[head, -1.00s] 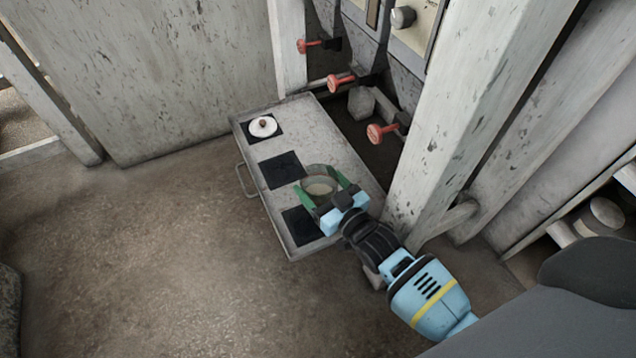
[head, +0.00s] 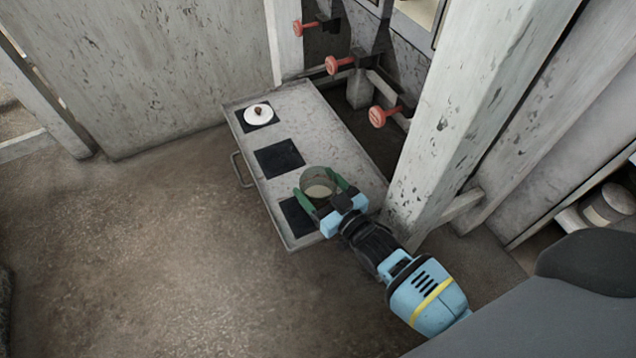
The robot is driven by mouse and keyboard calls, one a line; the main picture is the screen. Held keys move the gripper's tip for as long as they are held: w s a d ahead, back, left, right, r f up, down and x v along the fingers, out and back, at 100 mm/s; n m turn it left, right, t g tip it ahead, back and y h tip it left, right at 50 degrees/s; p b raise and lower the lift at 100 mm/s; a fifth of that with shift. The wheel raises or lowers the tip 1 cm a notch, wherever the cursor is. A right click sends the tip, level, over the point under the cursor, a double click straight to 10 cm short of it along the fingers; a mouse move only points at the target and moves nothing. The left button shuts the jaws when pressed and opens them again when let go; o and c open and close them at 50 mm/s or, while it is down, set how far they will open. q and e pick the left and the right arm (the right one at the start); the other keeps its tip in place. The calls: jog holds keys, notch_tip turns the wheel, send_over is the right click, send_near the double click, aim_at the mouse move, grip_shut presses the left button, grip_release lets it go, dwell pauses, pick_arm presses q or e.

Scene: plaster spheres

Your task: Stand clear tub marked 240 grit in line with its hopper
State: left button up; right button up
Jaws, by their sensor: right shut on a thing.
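My right gripper (head: 324,204) has its green fingers shut around a clear round tub (head: 318,180) with pale contents at its bottom. The tub looks upright, over or on the near part of a grey tray (head: 337,147), beside the nearest dark square. I cannot tell whether it touches the tray. No marking on the tub can be read. Hoppers with red-knobbed handles (head: 338,64) stand along the tray's far right side, partly cut off by the top edge. My left gripper is out of view.
The tray has three dark squares; the middle one (head: 279,159) is bare, the nearest (head: 297,215) is partly hidden by my gripper. A white lid with a knob (head: 257,113) lies on the farthest. A pale post (head: 457,110) rises close to the right of my arm.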

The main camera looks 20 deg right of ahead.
pick_arm(q)
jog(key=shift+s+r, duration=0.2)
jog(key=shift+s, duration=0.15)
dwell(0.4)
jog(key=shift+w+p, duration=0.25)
jog(key=shift+p, duration=0.1)
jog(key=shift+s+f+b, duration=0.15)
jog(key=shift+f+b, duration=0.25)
jog(key=shift+b, duration=0.25)
pick_arm(e)
jog(key=shift+f, duration=0.65)
jog(key=o, duration=1.1)
jog(key=shift+o, duration=0.2)
